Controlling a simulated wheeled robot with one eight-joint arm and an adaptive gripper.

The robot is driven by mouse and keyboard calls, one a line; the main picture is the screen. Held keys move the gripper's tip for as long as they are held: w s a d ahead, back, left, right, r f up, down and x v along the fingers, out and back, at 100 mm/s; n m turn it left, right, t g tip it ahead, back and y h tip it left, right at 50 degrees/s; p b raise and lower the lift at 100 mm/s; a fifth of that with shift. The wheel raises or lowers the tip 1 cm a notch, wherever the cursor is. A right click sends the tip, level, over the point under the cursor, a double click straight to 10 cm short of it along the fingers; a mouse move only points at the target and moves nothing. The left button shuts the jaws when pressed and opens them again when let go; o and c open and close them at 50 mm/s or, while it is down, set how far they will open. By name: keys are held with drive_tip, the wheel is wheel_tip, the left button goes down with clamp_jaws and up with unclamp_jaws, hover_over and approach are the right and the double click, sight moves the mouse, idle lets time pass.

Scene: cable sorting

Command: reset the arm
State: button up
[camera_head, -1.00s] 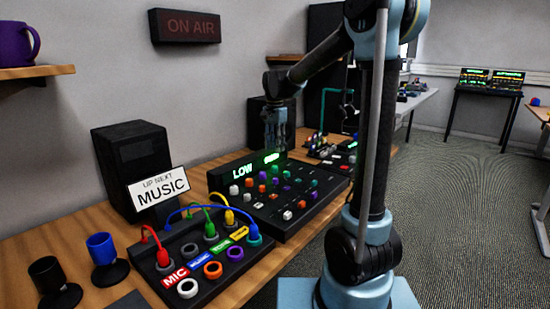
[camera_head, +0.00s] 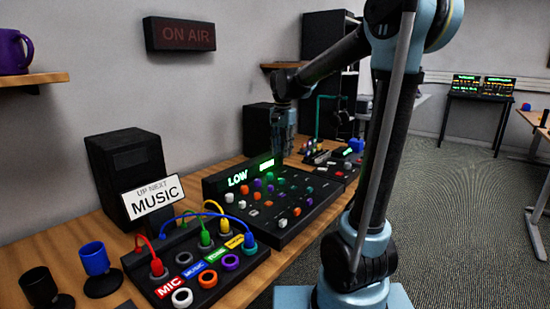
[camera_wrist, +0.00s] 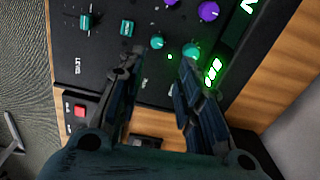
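My gripper (camera_head: 284,125) hangs in the air from my bent arm, with its fingers pointing down. In the head view it appears above the far end of the black mixer (camera_head: 301,226). In the wrist view the two dark fingers of my gripper (camera_wrist: 158,68) are spread apart, with nothing between them. The mixer (camera_wrist: 105,50) shows beyond the fingertips, with teal and purple knobs and green lights. The head view does not clearly show the finger gap.
The patch panel (camera_head: 228,262) carries red, green, blue and yellow cables. A sign reading "UP NEXT MUSIC" (camera_head: 152,200), a black speaker (camera_head: 130,160) and a blue cup-shaped holder (camera_head: 95,258) stand on the wooden desk (camera_head: 60,250). More equipment stands behind my gripper.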

drive_tip(key=s+d+f+n+t, duration=0.1)
drive_tip(key=s+d+f+n, duration=0.3)
drive_tip(key=s+d, duration=0.85)
drive_tip(key=s+d+f+n+t, duration=0.1)
drive_tip(key=s+d+f+n, duration=0.2)
drive_tip(key=s+f, duration=0.9)
drive_tip(key=s+d, duration=0.1)
drive_tip(key=s, duration=0.2)
drive_tip(key=shift+d+f, duration=0.15)
drive_tip(key=shift+f, duration=0.2)
drive_tip(key=shift+s, duration=0.1)
drive_tip(key=shift+w+f, duration=0.2)
drive_tip(key=shift+w, duration=0.25)
